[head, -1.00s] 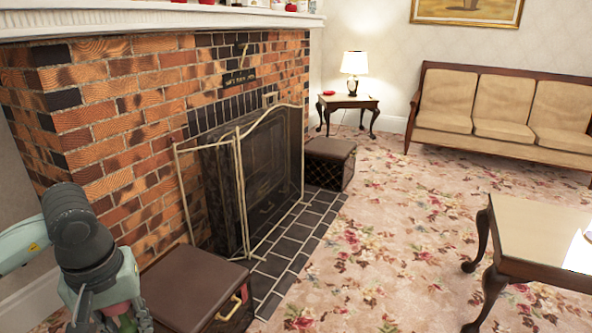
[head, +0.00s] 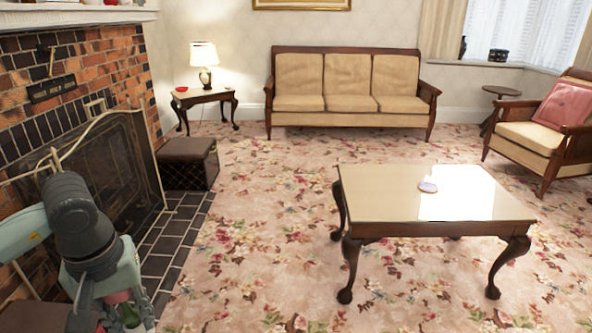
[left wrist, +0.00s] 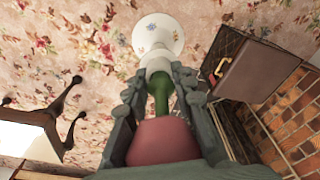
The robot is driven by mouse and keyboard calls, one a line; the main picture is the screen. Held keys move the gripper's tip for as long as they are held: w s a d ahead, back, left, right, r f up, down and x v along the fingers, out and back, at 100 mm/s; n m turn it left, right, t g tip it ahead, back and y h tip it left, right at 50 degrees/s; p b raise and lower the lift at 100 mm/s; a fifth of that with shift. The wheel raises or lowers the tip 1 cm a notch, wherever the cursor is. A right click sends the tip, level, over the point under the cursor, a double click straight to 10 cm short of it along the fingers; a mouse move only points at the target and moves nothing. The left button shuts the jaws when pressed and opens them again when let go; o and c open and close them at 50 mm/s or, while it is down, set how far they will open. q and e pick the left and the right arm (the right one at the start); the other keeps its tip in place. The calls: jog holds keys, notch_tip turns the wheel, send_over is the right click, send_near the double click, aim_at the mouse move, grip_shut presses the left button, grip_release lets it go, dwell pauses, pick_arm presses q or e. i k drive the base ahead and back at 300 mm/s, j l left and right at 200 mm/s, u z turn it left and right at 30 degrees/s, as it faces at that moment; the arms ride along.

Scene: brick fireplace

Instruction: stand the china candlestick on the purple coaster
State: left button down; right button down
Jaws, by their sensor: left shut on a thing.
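The china candlestick (left wrist: 157,35) shows in the left wrist view with a round white, flower-patterned foot pointing away from my palm. A green part and a dull red part lie nearer the palm, between the fingers. My left gripper (left wrist: 160,80) is shut on it. In the head view my left gripper (head: 112,312) is at the lower left, with only bits of red and green showing between its fingers. My right gripper is out of view.
The coffee table (head: 378,205) stands on open flowered carpet (head: 260,230). A fireplace screen (head: 110,165) and a dark box (head: 187,163) are on the left. A sofa (head: 350,90), a lamp table (head: 205,97) and an armchair (head: 545,130) stand farther back.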

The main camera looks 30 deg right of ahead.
aim_at(428, 186)
jog(key=i+l+z, duration=0.1)
jog(key=l+z, duration=0.2)
jog(key=i+l+z, duration=0.1)
jog(key=l+z, duration=0.15)
jog(key=l, duration=0.15)
jog(key=i+l+z, duration=0.15)
jog(key=l+z, duration=0.15)
jog(key=i+l+z, duration=0.4)
jog(key=l, duration=0.2)
jog(key=i+l+z, duration=0.1)
jog(key=i+l, duration=1.1)
jog(key=i, duration=0.45)
jog(key=l+z, duration=0.05)
